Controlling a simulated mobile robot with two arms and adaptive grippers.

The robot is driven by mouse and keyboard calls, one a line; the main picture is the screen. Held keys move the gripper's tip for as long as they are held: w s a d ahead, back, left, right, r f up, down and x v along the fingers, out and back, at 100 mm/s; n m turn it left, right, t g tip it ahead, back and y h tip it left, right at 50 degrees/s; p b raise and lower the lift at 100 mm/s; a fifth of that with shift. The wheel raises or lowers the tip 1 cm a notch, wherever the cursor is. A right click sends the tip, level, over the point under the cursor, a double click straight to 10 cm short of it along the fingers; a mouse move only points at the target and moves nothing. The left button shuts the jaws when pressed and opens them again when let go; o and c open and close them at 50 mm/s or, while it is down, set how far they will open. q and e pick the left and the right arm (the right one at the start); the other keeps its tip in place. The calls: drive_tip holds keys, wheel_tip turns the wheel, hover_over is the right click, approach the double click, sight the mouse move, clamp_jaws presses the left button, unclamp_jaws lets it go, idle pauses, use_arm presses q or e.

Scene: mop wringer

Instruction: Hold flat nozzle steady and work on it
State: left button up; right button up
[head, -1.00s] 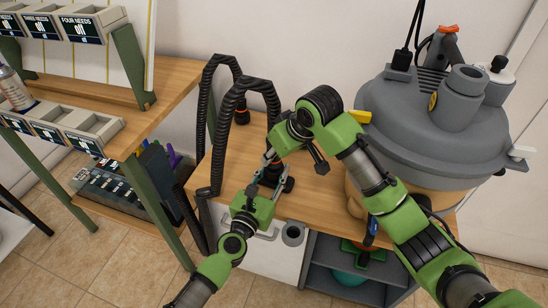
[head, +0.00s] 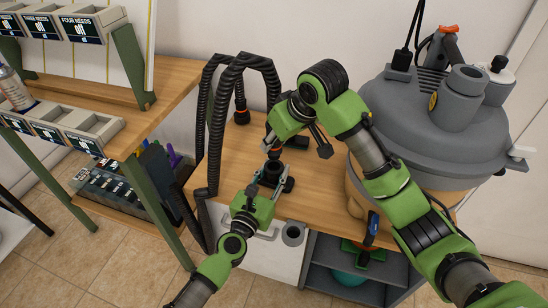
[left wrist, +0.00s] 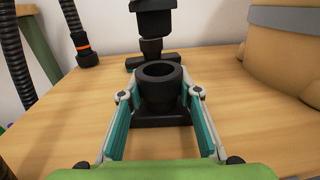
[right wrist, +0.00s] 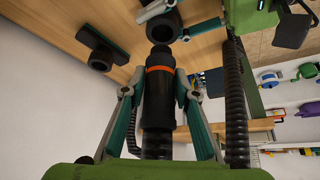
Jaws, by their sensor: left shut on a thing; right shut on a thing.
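The black flat nozzle (head: 271,174) stands on the wooden bench with its round socket facing up; it also shows in the left wrist view (left wrist: 160,117). My left gripper (left wrist: 159,93) is shut on the socket, one finger on each side. My right gripper (right wrist: 160,97) is shut on a black hose end with an orange ring (right wrist: 160,85). The hose end (left wrist: 153,18) is above the nozzle, apart from it, with a visible gap. My right fingertips are partly hidden by the arm in the head view.
Another black nozzle piece (left wrist: 150,63) lies behind on the bench (left wrist: 230,120). A big grey-lidded vacuum (head: 430,115) stands at the right. Black hoses (head: 214,130) loop up left of my arms.

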drive_tip(key=shift+r, duration=0.2)
use_arm(q)
drive_tip(key=o, duration=1.2)
drive_tip(key=shift+s, duration=0.1)
